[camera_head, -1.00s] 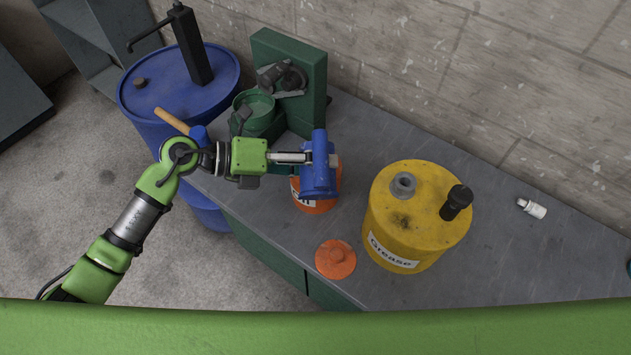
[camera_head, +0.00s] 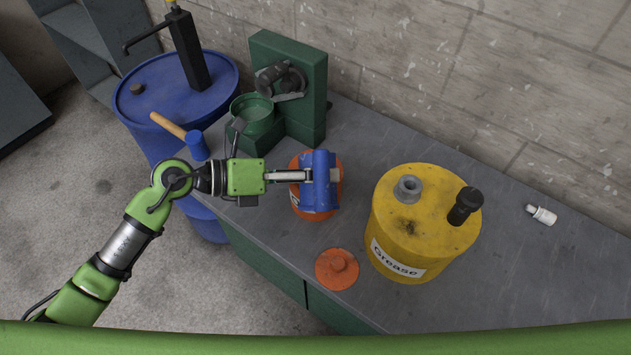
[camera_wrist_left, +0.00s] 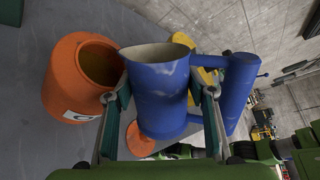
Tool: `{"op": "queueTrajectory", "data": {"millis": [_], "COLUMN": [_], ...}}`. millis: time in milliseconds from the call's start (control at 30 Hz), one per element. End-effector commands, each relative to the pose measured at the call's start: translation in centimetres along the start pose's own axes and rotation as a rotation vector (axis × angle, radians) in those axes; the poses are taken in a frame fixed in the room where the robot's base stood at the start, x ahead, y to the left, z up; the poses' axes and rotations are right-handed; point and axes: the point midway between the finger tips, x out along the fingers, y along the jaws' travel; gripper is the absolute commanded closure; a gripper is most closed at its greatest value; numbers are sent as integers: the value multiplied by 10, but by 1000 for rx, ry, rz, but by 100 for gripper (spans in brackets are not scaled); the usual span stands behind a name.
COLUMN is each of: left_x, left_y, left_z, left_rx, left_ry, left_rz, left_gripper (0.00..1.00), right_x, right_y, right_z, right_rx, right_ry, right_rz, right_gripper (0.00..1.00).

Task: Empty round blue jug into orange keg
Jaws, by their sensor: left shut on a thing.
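My left gripper (camera_head: 318,176) is shut around the body of the blue jug (camera_head: 321,198), which it holds above the orange keg (camera_head: 299,207). In the left wrist view, the jug (camera_wrist_left: 160,100) sits between the two fingers, with its pale-lined mouth at the top and its handle to the right. No flow from the jug is visible. The orange lid (camera_head: 337,269) lies on the bench in front of the keg. My right gripper is out of view.
A yellow grease drum (camera_head: 416,232) stands right of the keg. A green machine (camera_head: 290,95) stands behind, and a blue barrel (camera_head: 160,90) with a pump is at the left. A small white bottle (camera_head: 541,215) lies at far right.

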Motion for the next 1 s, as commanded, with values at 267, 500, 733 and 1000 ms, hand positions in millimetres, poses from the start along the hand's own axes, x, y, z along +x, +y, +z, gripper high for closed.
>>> {"op": "queueTrajectory", "data": {"millis": [267, 500, 733, 1000], "left_x": [-7, -12, -18, -22], "left_y": [-17, -31, -45, -54], "left_z": [13, 24, 34, 42], "left_rx": [2, 1, 0, 0], "left_ry": [-2, -1, -1, -1], "left_rz": [-2, -2, -2, -2], "left_gripper": [81, 81, 81, 81], "right_x": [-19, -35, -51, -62], "right_y": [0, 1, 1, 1], "right_z": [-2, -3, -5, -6], "right_rx": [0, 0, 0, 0], "right_ry": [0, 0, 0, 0], "right_rz": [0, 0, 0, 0], "right_gripper": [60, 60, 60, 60]}}
